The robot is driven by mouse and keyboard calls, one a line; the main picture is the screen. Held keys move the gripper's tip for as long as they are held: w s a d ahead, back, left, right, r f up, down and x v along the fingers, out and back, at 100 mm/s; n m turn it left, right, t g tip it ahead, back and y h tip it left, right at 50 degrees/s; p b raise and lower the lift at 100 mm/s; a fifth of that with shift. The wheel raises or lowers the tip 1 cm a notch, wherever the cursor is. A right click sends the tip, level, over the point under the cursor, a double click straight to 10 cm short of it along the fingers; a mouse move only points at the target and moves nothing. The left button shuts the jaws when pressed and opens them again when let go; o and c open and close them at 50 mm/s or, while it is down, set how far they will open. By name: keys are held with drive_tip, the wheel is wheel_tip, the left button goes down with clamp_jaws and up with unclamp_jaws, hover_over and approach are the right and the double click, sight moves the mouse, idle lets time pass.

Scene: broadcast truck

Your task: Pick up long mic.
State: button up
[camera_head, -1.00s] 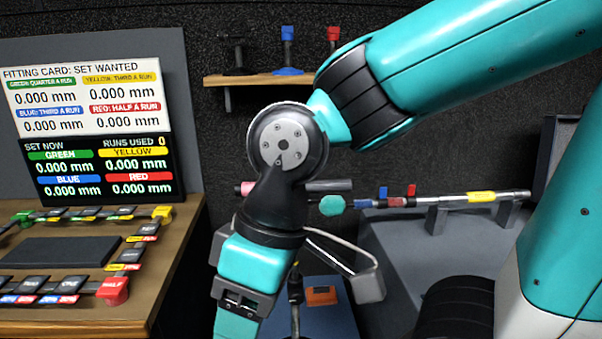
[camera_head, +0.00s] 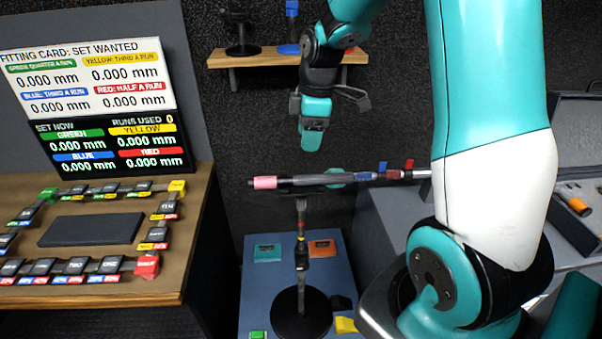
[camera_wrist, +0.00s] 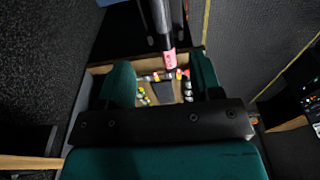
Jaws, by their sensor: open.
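A long dark rod with a pink band at its left end, which looks like the long mic (camera_head: 305,182), lies level in mid-air at the head view's centre. Its right part runs past a teal piece toward a pole with blue and red clips. My gripper (camera_head: 311,140) hangs above the rod, apart from it, pointing down. In the wrist view a dark rod with a pink end (camera_wrist: 160,18) comes in from the top between my gripper's two teal fingers (camera_wrist: 162,82). The fingers are spread, with nothing held between them.
A stand with a round black base (camera_head: 300,315) rises from a blue table (camera_head: 255,285) below the rod. A wooden shelf (camera_head: 262,60) with small stands is on the back wall. A wooden desk (camera_head: 100,235) with labelled blocks and screens is at left. A grey counter is at right.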

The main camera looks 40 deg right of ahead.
drive_tip(key=p, duration=0.2)
hover_over(302, 176)
drive_tip(key=f, duration=0.6)
drive_tip(key=shift+s+d+f, duration=0.1)
drive_tip(key=shift+d+f, duration=0.05)
drive_tip(key=shift+d, duration=0.2)
drive_tip(key=shift+a+f+p, duration=0.2)
drive_tip(key=shift+f+p, duration=0.4)
drive_tip(key=shift+f, duration=0.7)
drive_tip(key=shift+a+f+p, duration=0.15)
drive_tip(key=shift+f+p, duration=0.45)
drive_tip(key=shift+f, duration=0.7)
drive_tip(key=shift+c, duration=0.2)
clamp_jaws()
